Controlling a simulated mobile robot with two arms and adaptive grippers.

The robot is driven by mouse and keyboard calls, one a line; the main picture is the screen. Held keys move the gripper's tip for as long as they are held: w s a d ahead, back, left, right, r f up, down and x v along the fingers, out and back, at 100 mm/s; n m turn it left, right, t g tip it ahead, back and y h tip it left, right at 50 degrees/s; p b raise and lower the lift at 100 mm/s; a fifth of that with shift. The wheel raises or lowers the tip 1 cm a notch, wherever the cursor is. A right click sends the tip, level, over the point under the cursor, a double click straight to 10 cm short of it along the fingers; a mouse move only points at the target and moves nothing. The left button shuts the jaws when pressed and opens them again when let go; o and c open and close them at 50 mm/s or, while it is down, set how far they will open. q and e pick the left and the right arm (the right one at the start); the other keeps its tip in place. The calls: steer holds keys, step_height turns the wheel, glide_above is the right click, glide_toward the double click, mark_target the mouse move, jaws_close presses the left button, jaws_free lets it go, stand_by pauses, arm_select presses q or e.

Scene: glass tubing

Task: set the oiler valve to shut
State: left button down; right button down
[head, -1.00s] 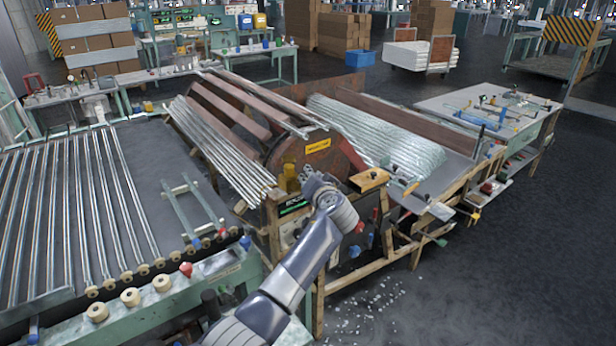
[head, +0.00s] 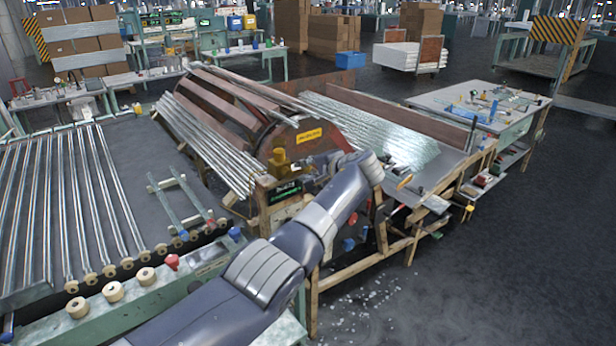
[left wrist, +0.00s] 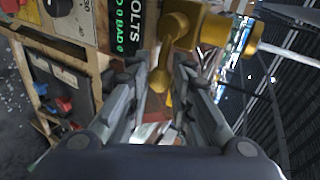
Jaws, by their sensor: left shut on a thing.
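The oiler valve is a brass-yellow fitting (left wrist: 182,28) in the left wrist view, with a yellow lever (left wrist: 159,78) hanging down from it. My left gripper (left wrist: 160,80) has its two fingers on either side of this lever and is shut on it. In the head view the yellow oiler (head: 278,158) stands on the wooden frame at the near end of the drum. My right gripper is not in view.
A black panel with green lettering (left wrist: 128,27) sits close left of the fingers. A control panel with knobs (left wrist: 62,92) is farther left. Metal tubes (head: 215,148) slope along the drum's left side. A bench with rollers and spools (head: 112,291) stands at left.

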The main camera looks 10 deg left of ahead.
arm_select(q)
steer(key=shift+f+b, duration=0.25)
steer(key=shift+b, duration=0.35)
steer(key=shift+m+g+y, duration=0.3)
steer(key=c, duration=1.4)
jaws_free()
